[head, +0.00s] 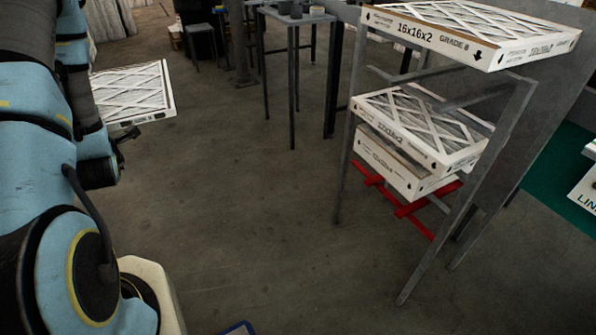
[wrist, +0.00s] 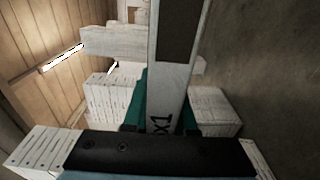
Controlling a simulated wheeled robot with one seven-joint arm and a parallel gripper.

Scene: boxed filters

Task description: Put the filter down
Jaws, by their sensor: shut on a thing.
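A white-framed filter (head: 133,92) with a lattice face hangs at the left of the head view, held out beyond my arm. My gripper (head: 127,134) is at its near edge, partly hidden by my arm. The gripper is shut on that edge. The filter looks roughly level in the head view and shows no support touching it.
A grey metal rack (head: 433,185) at the right bears a 16x16x2 filter (head: 470,30) on top and two stacked filters (head: 420,130) lower, above red bars (head: 405,208). A grey table (head: 293,18) stands behind. Floor between is clear. White boxes (wrist: 115,90) show in the wrist view.

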